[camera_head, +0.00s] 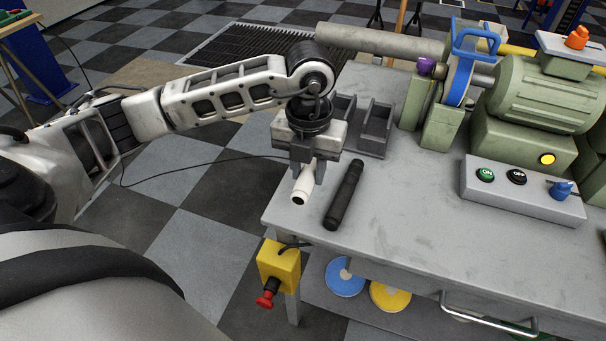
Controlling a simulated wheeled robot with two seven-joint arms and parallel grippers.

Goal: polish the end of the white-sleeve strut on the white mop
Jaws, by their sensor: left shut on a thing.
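The white-sleeve strut (303,186) shows as a short white tube below my left gripper (303,165). Its near end, with a dark opening, points toward me and down. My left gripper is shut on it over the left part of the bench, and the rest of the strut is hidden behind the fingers. A green polishing machine (540,98) stands at the back right of the bench, with a blue wheel or guard (461,75) at its left side. I cannot make out a white mop clearly. My right gripper is not in view.
A black strut (344,195) lies on the grey bench (400,215) just right of the held one. Grey open trays (376,128) stand behind it. A control box (522,190) sits at right. A yellow box with a red stop button (277,268) hangs at the front left corner.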

